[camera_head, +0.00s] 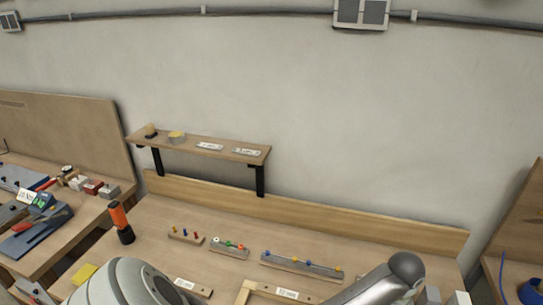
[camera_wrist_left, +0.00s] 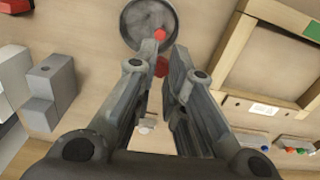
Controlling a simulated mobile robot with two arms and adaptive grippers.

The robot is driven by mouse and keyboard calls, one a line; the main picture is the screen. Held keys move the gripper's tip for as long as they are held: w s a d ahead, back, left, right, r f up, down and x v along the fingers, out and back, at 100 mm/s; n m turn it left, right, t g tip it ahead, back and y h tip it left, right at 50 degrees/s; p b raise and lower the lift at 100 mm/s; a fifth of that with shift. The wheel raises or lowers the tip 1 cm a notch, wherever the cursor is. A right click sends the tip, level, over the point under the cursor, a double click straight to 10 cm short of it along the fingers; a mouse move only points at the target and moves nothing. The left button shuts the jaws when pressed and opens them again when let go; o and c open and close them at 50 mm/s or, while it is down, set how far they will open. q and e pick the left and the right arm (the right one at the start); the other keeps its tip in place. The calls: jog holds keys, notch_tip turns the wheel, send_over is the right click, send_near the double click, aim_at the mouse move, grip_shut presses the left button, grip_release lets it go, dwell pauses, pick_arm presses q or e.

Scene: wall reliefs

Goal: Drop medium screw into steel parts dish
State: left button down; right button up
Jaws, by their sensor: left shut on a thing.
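In the left wrist view my left gripper (camera_wrist_left: 165,58) is shut on a small red-headed piece (camera_wrist_left: 162,68), which seems to be the medium screw. Its shaft is hidden or too small to make out. The round steel parts dish (camera_wrist_left: 133,31) lies just past the fingertips, at the top of the view. Another small red shape (camera_wrist_left: 160,34) shows over the dish's edge; I cannot tell whether it is part of the held piece or separate. The head view shows neither gripper, only parts of my arms at the bottom edge.
A wooden frame (camera_wrist_left: 233,50) is right of the dish and grey stepped blocks (camera_wrist_left: 42,90) are left. In the head view, racks of coloured pieces (camera_head: 300,266), an orange-black torch (camera_head: 121,222) and a raised shelf (camera_head: 225,148) stand on the bench. Bare bench lies between.

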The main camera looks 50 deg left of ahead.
pick_arm(q)
notch_tip(320, 180, down, 3)
jog(key=shift+r, duration=0.1)
jog(key=shift+w+d+f, duration=0.1)
jog(key=shift+d+f, duration=0.05)
jog(key=shift+f, duration=0.3)
pick_arm(e)
jog(key=shift+d, duration=0.6)
pick_arm(q)
jog(key=c, duration=1.4)
grip_release()
jog(key=shift+r, duration=0.15)
notch_tip(320, 180, up, 7)
jog(key=shift+r, duration=0.1)
pick_arm(e)
jog(key=shift+a, duration=0.3)
